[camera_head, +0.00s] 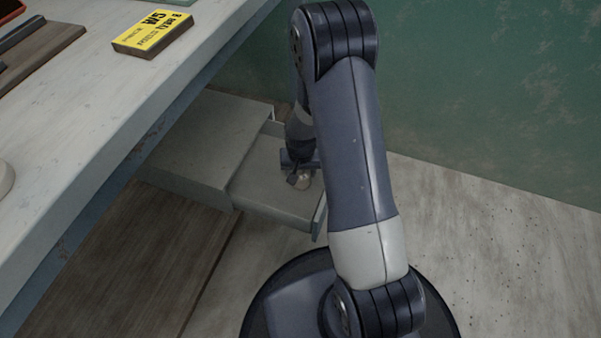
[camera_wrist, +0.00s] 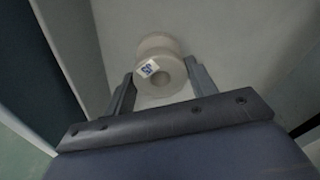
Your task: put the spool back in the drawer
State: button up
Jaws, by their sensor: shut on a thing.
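A pale spool (camera_wrist: 158,55) with a small white and blue label sits between the two fingers of my gripper (camera_wrist: 163,85) in the wrist view. My gripper is shut on it. In the head view, the spool (camera_head: 302,181) shows small and partly covered, with my gripper (camera_head: 300,171) over the open drawer (camera_head: 262,190). The drawer is pulled out of the grey cabinet below the worktop. I cannot tell whether the spool touches the drawer floor.
The cabinet (camera_head: 205,140) stands left of the drawer, under the worktop (camera_head: 110,110). A yellow labelled box (camera_head: 153,34) lies on the worktop. A green wall (camera_head: 490,100) rises behind. The pale floor (camera_head: 490,260) at the right is clear.

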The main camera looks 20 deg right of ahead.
aim_at(301, 178)
jog(key=shift+r, duration=0.1)
jog(key=shift+f, duration=0.3)
jog(key=o, duration=1.2)
jog(key=shift+r, duration=0.1)
jog(key=r+p, duration=0.1)
jog(key=r, duration=0.3)
jog(key=s+r+p, duration=0.1)
jog(key=r+p, duration=0.1)
jog(key=r, duration=0.2)
jog(key=r+p, duration=0.1)
jog(key=r, duration=0.3)
jog(key=shift+s+a+r+p, duration=0.1)
jog(key=shift+s+a+p, duration=0.1)
jog(key=shift+s+p, duration=0.15)
